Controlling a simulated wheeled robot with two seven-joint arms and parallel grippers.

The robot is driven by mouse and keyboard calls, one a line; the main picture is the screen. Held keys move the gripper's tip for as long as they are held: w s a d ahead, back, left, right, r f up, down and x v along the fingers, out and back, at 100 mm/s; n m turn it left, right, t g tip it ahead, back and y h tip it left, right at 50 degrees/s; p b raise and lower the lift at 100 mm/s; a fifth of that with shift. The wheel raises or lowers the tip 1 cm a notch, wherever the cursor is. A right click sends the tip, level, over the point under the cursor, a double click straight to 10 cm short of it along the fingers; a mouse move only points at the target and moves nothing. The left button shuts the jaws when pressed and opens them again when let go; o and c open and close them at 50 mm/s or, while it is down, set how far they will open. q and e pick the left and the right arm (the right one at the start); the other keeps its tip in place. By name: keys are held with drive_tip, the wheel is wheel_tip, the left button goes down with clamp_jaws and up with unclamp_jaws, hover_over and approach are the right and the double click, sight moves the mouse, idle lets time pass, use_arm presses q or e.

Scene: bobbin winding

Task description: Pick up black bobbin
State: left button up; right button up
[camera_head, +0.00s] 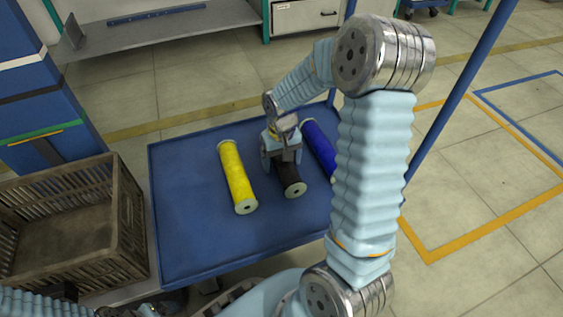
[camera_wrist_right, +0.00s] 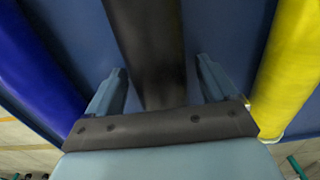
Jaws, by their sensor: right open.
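The black bobbin (camera_head: 291,181) lies on the blue table between the two other bobbins, its pale end flange toward me. My right gripper (camera_head: 282,160) is over its far part and hides much of it. In the right wrist view, the black bobbin (camera_wrist_right: 150,50) runs between the two open fingers of my right gripper (camera_wrist_right: 162,88), with a gap on each side. I cannot tell how far the fingertips reach down beside it. My left gripper is not clearly in view; only parts of my left arm show at the lower left.
A yellow bobbin (camera_head: 236,177) lies to the left and a blue bobbin (camera_head: 319,150) to the right on the blue table (camera_head: 185,235). A brown slatted crate (camera_head: 125,215) stands left of the table. The table's front left is clear.

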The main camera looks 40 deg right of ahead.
drive_tip(key=shift+c, duration=0.5)
drive_tip(key=c, duration=1.1)
drive_tip(key=shift+r, duration=0.15)
